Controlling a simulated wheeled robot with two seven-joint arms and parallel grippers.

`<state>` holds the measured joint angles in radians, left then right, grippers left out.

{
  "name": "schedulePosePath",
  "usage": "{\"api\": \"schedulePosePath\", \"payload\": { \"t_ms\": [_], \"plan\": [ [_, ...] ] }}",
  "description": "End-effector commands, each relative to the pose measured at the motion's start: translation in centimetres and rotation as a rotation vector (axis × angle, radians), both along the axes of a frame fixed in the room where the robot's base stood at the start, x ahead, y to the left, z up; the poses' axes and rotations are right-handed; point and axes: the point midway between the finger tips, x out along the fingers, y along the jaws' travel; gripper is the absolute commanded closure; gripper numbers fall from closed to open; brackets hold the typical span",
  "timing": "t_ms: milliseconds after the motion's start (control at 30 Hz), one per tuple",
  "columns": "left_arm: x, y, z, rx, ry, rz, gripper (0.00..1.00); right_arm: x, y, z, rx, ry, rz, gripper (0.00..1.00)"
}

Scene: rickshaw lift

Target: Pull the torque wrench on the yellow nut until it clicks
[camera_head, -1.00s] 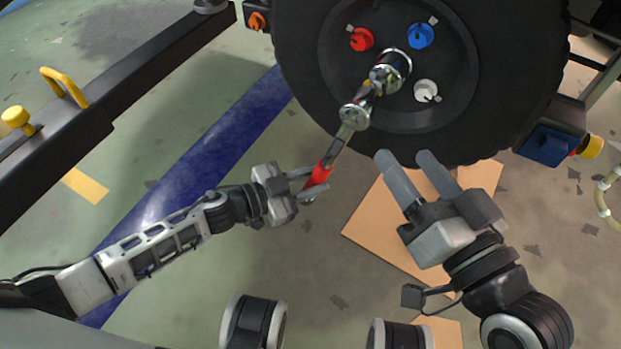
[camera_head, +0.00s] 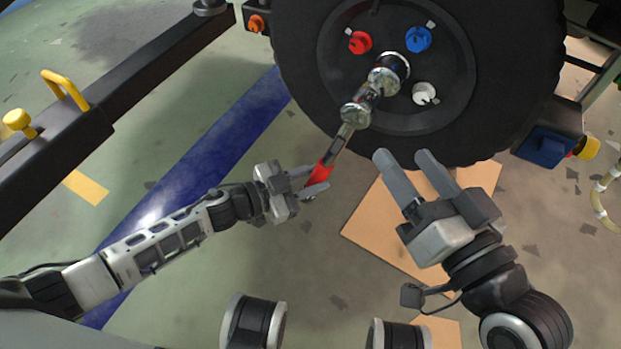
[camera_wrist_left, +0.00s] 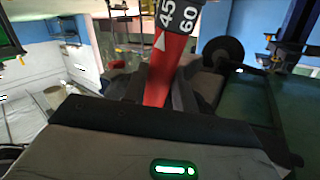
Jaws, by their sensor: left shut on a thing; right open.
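The torque wrench (camera_head: 344,138) has a chrome head and shaft and a red grip. Its head end sits over the wheel hub, and the yellow nut is hidden behind it. My left gripper (camera_head: 312,182) is shut on the red grip at the wrench's lower end. In the left wrist view the red grip (camera_wrist_left: 168,68) stands between the fingers, with a dark scale marked 45 and 60 above it. My right gripper (camera_head: 405,165) is open and empty, below the tyre and right of the wrench, apart from both.
The black wheel (camera_head: 500,90) carries a red nut (camera_head: 360,42), a blue nut (camera_head: 418,39) and a white nut (camera_head: 424,93). A dark lift beam (camera_head: 150,75) with a yellow handle (camera_head: 66,89) lies at left. A tan board (camera_head: 385,225) lies on the floor below the wheel.

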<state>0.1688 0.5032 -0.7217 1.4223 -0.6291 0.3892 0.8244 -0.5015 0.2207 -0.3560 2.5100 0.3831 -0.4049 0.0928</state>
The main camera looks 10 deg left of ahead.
Motion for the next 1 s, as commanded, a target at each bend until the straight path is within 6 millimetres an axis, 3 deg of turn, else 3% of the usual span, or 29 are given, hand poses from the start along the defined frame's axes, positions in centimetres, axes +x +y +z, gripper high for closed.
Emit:
{"api": "schedulePosePath", "payload": {
  "t_ms": [1000],
  "plan": [
    [0.85, -0.35, 0.23, -0.005, -0.003, -0.001, 1.00, 0.02, -0.03, 0.37, 0.000, -0.001, 0.000, 0.43]
  ]
}}
